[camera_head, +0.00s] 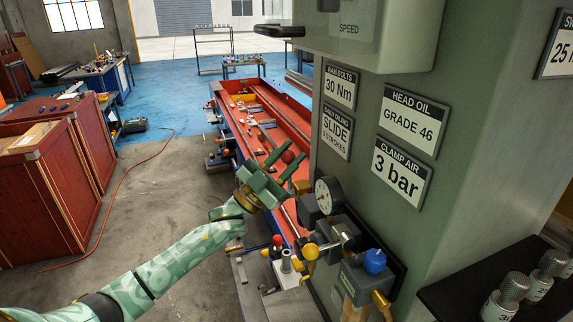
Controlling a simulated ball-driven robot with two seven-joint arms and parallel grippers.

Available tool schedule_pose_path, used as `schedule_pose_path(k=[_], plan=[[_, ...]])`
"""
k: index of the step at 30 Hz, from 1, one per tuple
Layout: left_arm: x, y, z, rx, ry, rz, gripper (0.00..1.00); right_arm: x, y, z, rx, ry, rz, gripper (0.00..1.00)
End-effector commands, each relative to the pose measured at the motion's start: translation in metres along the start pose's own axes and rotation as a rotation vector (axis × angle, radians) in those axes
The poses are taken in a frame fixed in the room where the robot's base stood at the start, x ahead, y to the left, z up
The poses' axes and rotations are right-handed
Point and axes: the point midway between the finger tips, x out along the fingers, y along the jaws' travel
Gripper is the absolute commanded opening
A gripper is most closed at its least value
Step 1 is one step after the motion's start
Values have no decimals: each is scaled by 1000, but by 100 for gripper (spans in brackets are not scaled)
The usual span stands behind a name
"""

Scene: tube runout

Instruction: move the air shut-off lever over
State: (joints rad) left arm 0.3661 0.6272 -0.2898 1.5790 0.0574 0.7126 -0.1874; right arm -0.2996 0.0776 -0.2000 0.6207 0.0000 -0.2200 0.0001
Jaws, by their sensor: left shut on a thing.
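The air unit is fixed to the side of the green machine column. It has a round pressure gauge (325,196), a grey metal valve body (341,234), a yellow knob (310,252) and a blue cap (375,262). My left gripper (284,166) is left of the gauge and above the yellow knob, apart from both in the picture. Its jaws are shut around a dark red ball knob (288,157). The stem below this knob is hidden by the fingers, so I cannot tell what it joins. My right gripper is not in view.
A long red-lined machine bed (256,98) lies behind the gripper. The machine column (470,130) with signs limits room on the right. A dark shelf (456,294) with knurled-top bottles is at lower right. Red cabinets (38,202) stand left; open floor lies between.

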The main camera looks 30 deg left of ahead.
Motion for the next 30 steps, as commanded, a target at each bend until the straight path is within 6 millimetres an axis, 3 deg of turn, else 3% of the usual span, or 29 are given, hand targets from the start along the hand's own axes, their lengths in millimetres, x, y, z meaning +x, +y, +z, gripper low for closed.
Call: schedule_pose_path(k=[9,25,26,27,30], plan=[[-3,10,-2,86,43,56,0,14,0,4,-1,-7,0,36],[-3,10,-4,103,52,65,0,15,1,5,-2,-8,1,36],[-3,10,-4,103,52,64,36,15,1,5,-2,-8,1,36],[-2,10,-5,103,53,64,48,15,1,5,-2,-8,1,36],[-2,10,-6,102,55,63,48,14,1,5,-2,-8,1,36]])
